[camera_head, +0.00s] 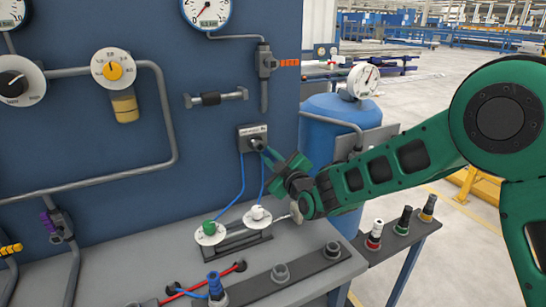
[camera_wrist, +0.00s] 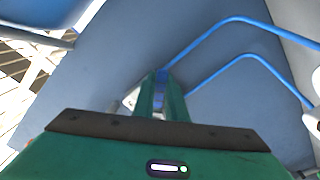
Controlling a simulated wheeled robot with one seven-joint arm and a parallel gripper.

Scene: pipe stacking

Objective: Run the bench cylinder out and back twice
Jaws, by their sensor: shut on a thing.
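The bench cylinder (camera_head: 240,246) lies on the grey bench, with a green-knobbed fitting (camera_head: 209,230) and a white-knobbed fitting (camera_head: 257,216) on it. A light rod end (camera_head: 296,212) shows at its right, close to my arm. A small dark valve box (camera_head: 252,132) is on the blue panel, and two blue hoses run from it down to the fittings. My gripper (camera_head: 265,154) is shut on the black valve lever (camera_head: 257,144) at the front of the box.
A side shelf (camera_head: 385,240) with several coloured connectors stands right of the bench. A blue tank (camera_head: 330,115) with a gauge is behind my arm. Pipes and gauges line the panel.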

